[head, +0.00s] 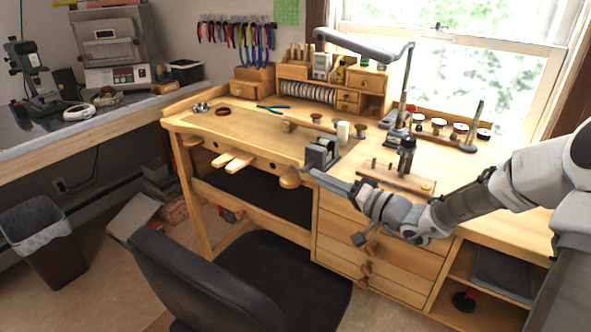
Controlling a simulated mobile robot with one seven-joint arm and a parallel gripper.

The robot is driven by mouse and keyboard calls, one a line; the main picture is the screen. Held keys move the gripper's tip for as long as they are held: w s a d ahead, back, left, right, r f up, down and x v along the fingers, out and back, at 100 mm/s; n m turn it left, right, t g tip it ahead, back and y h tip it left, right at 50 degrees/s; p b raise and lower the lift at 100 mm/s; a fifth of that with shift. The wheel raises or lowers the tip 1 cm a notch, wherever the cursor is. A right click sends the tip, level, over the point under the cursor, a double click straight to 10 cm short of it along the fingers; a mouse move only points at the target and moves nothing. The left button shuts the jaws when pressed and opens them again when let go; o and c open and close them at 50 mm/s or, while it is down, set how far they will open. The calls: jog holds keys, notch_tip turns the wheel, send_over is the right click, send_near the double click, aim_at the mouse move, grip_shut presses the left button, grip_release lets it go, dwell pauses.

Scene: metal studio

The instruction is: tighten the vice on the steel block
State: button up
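A small grey vice (322,152) stands on the wooden workbench (240,122), near its front edge at the middle of the head view. I cannot clearly make out the steel block in its jaws at this size. My arm reaches in from the right. My gripper (318,174) is at the bench's front edge, just below the vice in the picture and pointing left. It is close to the front of the vice, perhaps at its handle, but I cannot tell whether it touches. Its fingers are seen side-on and small, so their opening does not show.
A lamp (356,48) rises behind the vice. A wooden board with a dark upright tool (405,155) stands to its right, and a white cylinder (343,132) just behind. A black chair (195,280) is in front of the bench. The bench top left of the vice is mostly clear.

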aim_at(301, 170)
jog(key=x, duration=0.8)
jog(key=shift+w+a, duration=0.2)
jog(key=shift+a, duration=0.05)
grip_shut()
